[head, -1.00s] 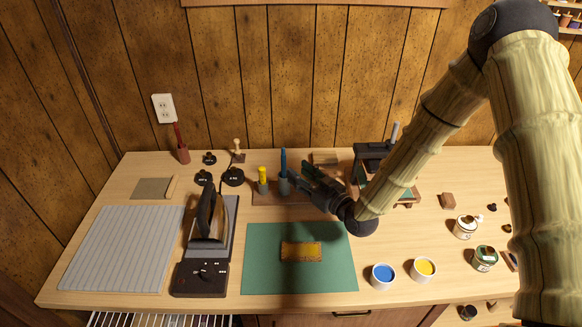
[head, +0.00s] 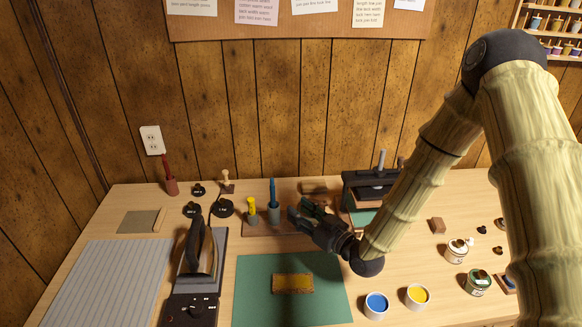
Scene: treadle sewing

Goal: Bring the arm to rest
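My gripper (head: 305,222) hangs above the back middle of the wooden table, pointing left. Its dark fingers are seen partly edge-on, and they look spread with nothing visible between them. Behind and left of it, a blue-handled tool (head: 273,201) and a yellow-topped tool (head: 251,212) stand upright in small grey holders. My arm comes in from the right side of the picture. The green mat (head: 255,305) lies in front of the gripper with a tan stitched piece (head: 293,283) on it.
An iron (head: 200,252) on a dark base stands left of the mat, beside a grey ribbed board (head: 103,285). Blue (head: 376,305) and yellow (head: 417,296) paint cups are at front right. A dark press-like stand (head: 365,190) is close behind my arm.

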